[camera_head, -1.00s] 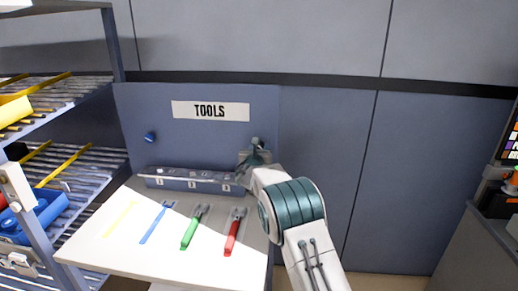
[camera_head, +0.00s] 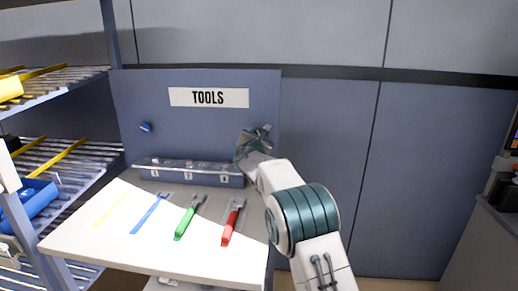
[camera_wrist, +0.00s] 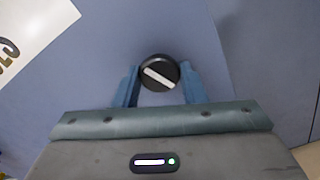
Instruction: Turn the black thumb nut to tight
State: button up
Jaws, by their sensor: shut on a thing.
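The black thumb nut (camera_wrist: 159,73) is a round black knob with a white bar across its face, set on the blue-grey panel. In the wrist view the bar slants down to the right. My gripper (camera_wrist: 158,84) has one blue finger on each side of the nut and is shut on it. In the head view my gripper (camera_head: 255,135) is at the right part of the tool board (camera_head: 200,125), and it hides the nut there.
A case with clasps (camera_head: 190,171) lies along the back. A blue knob (camera_head: 146,127) is on the board's left. A shelf rack (camera_head: 60,190) stands left.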

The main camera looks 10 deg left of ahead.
jog(key=m+b, duration=0.7)
jog(key=b, duration=0.1)
jog(key=shift+m, duration=0.3)
dwell(0.3)
jog(key=o, duration=0.9)
jog(key=shift+o, duration=0.2)
jog(key=shift+s+b, duration=0.1)
jog(key=shift+b, duration=0.2)
jog(key=s+b, duration=0.6)
jog(key=s, duration=0.7)
jog(key=shift+s+a, duration=0.25)
jog(key=shift+s, duration=0.05)
